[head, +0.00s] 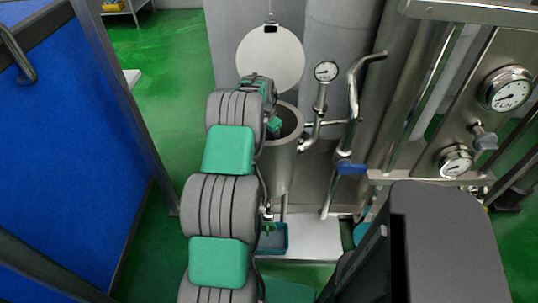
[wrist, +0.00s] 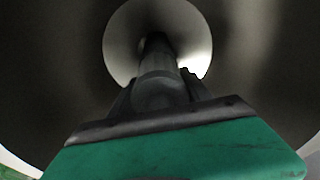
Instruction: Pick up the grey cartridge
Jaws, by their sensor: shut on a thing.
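The grey cartridge (wrist: 158,92) shows in the wrist view as a dark grey cylinder pointing away from me, inside a round, dark-walled housing. My gripper (wrist: 160,82) is shut on its near end, with a dark finger on either side. Light falls on the round surface beyond it. The cartridge's far end is in shadow, and I cannot tell whether it touches anything there. In the head view my gripper (head: 274,126) is at the open mouth of the steel housing (head: 281,165), its fingers and the cartridge hidden inside.
The round lid (head: 270,58) stands open behind the housing. A pressure gauge (head: 326,71) and bent pipes are close on its right. A blue-handled valve (head: 351,168) and a gauge panel (head: 507,88) are further right. Green floor (head: 160,60) lies open at the left.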

